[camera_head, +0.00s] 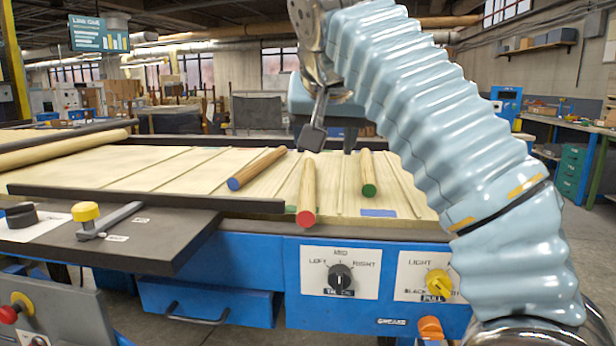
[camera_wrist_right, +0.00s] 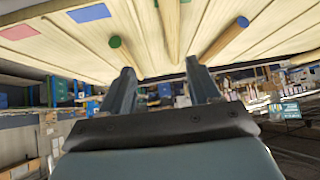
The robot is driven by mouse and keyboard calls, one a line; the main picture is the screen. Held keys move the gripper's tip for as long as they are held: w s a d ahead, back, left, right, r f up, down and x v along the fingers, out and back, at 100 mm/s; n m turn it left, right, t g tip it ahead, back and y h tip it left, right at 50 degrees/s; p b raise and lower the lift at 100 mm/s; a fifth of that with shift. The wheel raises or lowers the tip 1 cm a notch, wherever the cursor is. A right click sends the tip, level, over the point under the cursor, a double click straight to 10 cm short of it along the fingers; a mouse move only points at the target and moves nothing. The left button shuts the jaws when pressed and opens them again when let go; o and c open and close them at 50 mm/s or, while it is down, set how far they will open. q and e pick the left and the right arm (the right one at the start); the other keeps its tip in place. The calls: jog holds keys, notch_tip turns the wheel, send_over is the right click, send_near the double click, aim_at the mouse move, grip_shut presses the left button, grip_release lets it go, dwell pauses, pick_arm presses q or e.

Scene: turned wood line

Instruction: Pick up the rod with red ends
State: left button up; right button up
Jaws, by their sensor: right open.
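The rod with red ends (camera_head: 308,188) lies on the pale slatted bed, its near red end toward me, between the other two rods. In the right wrist view its bare wooden length (camera_wrist_right: 170,28) runs out at the top edge, and no red end shows there. My right gripper (camera_head: 332,140) is open and empty, above the bed near this rod's far end. In the right wrist view the two fingers (camera_wrist_right: 162,80) stand apart, with nothing between them. The far end of the rod is partly hard to see. My left gripper is not in view.
A blue-ended rod (camera_head: 256,168) lies slanted to the left, and a green-ended rod (camera_head: 368,174) lies to the right. A blue patch (camera_head: 378,212) marks the bed's front right. A dark rail (camera_head: 145,198) edges the bed at front left. A control panel (camera_head: 340,272) is below.

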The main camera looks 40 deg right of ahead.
jog(key=shift+w+a+f, duration=0.2)
jog(key=shift+w+a, duration=0.15)
jog(key=shift+a, duration=0.25)
jog(key=shift+w+a+f, duration=0.2)
jog(key=shift+w+a, duration=0.15)
jog(key=shift+a, duration=0.25)
send_near(307, 185)
jog(key=x, duration=0.4)
jog(key=shift+a+f, duration=0.1)
jog(key=shift+f, duration=0.15)
jog(key=x, duration=0.5)
jog(key=shift+w+d, duration=0.25)
jog(key=shift+d, duration=0.1)
grip_shut()
